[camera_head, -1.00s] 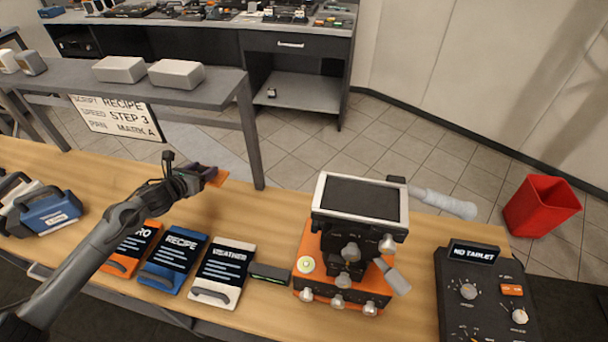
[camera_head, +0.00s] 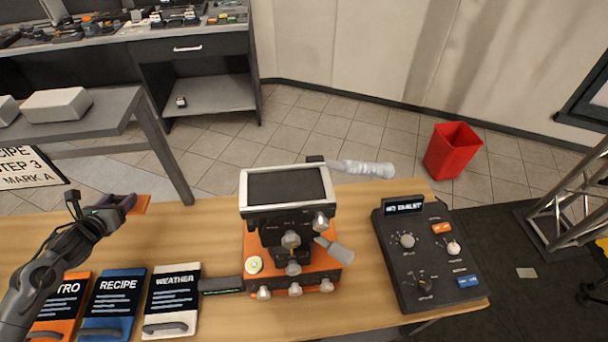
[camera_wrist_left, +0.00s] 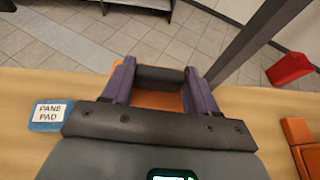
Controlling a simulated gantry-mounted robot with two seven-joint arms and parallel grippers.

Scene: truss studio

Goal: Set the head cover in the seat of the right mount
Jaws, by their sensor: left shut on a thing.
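My left gripper (camera_head: 126,203) is at the left of the wooden bench, above its far edge. Its purple fingers are shut on an orange piece (camera_head: 142,205) with a dark bar, seemingly the head cover. In the left wrist view the dark bar (camera_wrist_left: 160,78) lies between the fingers, with orange (camera_wrist_left: 158,100) below it. My right gripper is out of view.
Intro, recipe (camera_head: 116,300) and weather (camera_head: 172,298) cards lie between my left arm and the device. A dark control panel (camera_head: 428,258) stands at the right. A pane pad label (camera_wrist_left: 47,114) shows in the wrist view. A red bin (camera_head: 452,150) is on the floor.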

